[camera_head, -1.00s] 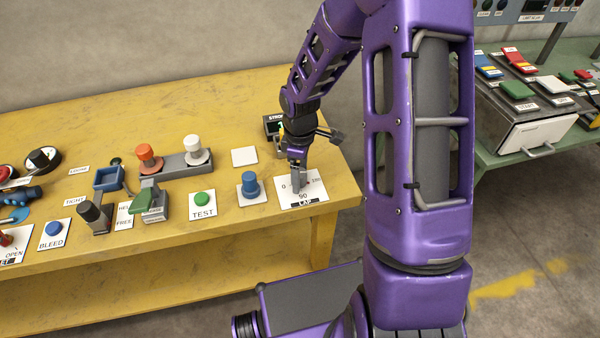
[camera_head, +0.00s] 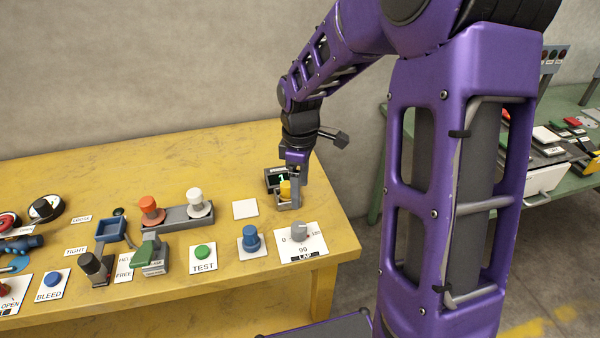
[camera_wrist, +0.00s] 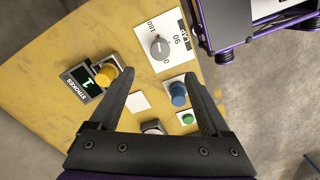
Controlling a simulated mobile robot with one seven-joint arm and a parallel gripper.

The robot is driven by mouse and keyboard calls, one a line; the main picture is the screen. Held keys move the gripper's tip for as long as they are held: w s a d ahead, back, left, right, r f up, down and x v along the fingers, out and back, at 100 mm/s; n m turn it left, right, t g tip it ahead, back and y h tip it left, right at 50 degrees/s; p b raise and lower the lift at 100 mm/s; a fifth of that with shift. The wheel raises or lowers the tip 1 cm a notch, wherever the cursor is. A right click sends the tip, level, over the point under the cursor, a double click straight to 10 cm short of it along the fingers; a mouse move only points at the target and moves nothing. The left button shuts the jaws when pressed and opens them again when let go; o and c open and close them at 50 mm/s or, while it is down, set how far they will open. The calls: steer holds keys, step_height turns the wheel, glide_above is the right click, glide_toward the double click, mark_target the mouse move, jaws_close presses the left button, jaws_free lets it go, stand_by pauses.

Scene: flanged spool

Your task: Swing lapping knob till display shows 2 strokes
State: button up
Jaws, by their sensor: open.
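The lapping knob (camera_head: 298,231) is a grey round knob on a white LAP plate (camera_head: 316,240) marked 0, 90 and 180. The knob also shows in the wrist view (camera_wrist: 158,47), its pointer line turned toward the 0 side. The dark STROKES display (camera_head: 273,179) shows a green 1, readable in the wrist view too (camera_wrist: 87,82). My gripper (camera_head: 289,203) is open and empty, behind the knob and in front of the display in the head view. In the wrist view the fingertips (camera_wrist: 157,75) are apart, with the knob beyond them.
A blue button (camera_head: 250,236) and a green TEST button (camera_head: 202,252) stand left of the LAP plate. A blank white plate (camera_head: 245,208) lies nearby.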

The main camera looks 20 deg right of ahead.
mark_target(297, 225)
steer(key=shift+r, duration=1.55)
steer(key=shift+f, duration=0.1)
steer(key=f+b, duration=0.2)
steer(key=f, duration=0.3)
steer(key=f+b, duration=0.2)
steer(key=f, duration=0.4)
steer(key=f+b, duration=0.1)
steer(key=f, duration=0.5)
steer(key=shift+w+a+f+b, duration=0.15)
steer(key=shift+a+b, duration=0.2)
steer(key=shift+b, duration=0.05)
jaws_close()
